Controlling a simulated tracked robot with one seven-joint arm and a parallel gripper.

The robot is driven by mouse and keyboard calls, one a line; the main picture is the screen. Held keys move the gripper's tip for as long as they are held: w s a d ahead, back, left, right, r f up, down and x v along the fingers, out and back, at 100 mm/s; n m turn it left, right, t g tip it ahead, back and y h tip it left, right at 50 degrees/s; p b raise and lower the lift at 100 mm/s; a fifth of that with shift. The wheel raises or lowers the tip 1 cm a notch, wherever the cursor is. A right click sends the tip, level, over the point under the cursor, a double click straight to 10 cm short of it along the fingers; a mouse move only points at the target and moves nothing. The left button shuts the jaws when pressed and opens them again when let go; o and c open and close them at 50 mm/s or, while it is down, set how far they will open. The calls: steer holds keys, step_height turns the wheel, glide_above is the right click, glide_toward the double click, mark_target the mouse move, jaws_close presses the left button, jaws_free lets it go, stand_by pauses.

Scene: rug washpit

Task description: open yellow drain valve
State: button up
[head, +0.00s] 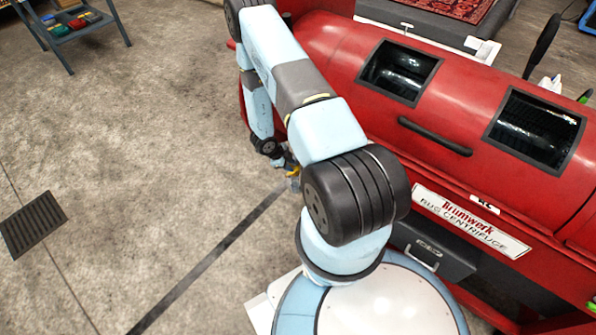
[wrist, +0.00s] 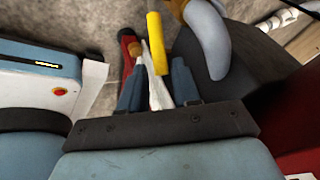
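The yellow valve handle (wrist: 158,42) hangs down from the top of the wrist view, near a brass-coloured fitting (wrist: 177,7) and a grey bent pipe (wrist: 208,32). My gripper (wrist: 157,68) has its two dark blue fingers apart. The handle's lower end appears between or just beyond the fingertips; I cannot tell whether they touch it. A white pointed piece (wrist: 158,93) shows in the gap between the fingers. In the head view a small yellow bit (head: 293,172) shows beside my gripper (head: 286,162), mostly hidden by my arm.
The red rug centrifuge (head: 340,45) fills the right side, with a black handle bar (head: 434,136) on it. A red part (wrist: 127,48) with a black top stands left of my fingers. A floor grate (head: 33,224) lies at far left. The floor on the left is mostly clear.

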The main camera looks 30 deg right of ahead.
steer(key=x, duration=0.8)
steer(key=shift+r, duration=0.1)
jaws_close()
